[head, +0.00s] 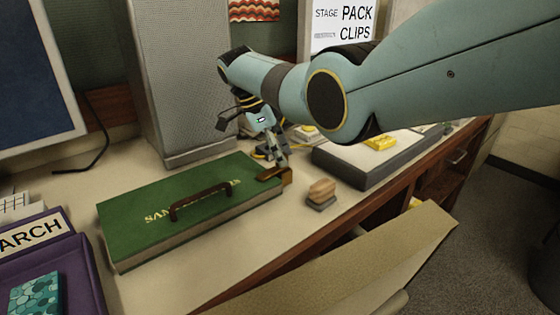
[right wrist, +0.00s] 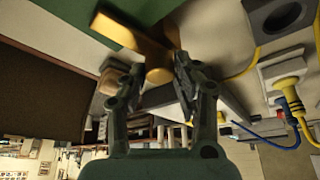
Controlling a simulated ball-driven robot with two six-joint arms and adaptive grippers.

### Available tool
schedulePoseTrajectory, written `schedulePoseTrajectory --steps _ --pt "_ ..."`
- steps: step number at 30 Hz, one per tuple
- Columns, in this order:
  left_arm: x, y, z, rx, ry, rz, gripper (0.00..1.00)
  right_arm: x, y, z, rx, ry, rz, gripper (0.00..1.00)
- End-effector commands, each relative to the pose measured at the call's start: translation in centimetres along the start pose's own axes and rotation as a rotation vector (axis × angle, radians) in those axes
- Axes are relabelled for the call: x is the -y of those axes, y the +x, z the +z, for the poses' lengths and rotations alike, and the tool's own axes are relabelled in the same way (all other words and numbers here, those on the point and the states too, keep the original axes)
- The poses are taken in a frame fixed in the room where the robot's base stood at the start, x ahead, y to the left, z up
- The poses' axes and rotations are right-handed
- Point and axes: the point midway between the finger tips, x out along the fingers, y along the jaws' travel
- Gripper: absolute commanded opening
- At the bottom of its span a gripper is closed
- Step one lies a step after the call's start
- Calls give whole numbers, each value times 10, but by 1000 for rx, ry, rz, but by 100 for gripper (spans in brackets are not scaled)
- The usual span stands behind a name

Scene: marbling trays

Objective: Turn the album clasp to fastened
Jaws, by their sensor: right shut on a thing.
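A green album (head: 150,215) with a dark handle (head: 200,200) and gold lettering lies flat on the desk in the head view. Its brass clasp (head: 275,174) is at the album's right end. My right gripper (head: 277,163) reaches down to the clasp from above. In the right wrist view the brass clasp (right wrist: 155,60) is between the two fingers of my right gripper (right wrist: 158,75), which are closed on it. The green album cover (right wrist: 75,20) shows behind it. How far the clasp is turned cannot be told. My left gripper is not in view.
A wooden-topped block (head: 321,190) stands right of the clasp. A grey tray (head: 345,165) with a yellow item lies behind it. A tall grey cabinet (head: 185,80) stands behind the album, and a purple tray (head: 60,255) is at the left. The desk in front of the album is clear.

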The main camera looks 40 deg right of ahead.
Motion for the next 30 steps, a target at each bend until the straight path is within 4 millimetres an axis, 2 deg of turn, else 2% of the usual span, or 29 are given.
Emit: schedulePoseTrajectory --steps 1,9,25,26,30 --pt "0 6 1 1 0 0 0 1 2 1 1 24 10 0" --pt "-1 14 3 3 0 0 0 1 1 0 1 110 45 0" --pt "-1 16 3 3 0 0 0 0 0 0 1 131 55 0" --pt "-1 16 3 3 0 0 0 0 0 0 1 131 55 31" --pt "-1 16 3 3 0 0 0 0 0 0 1 131 54 50"
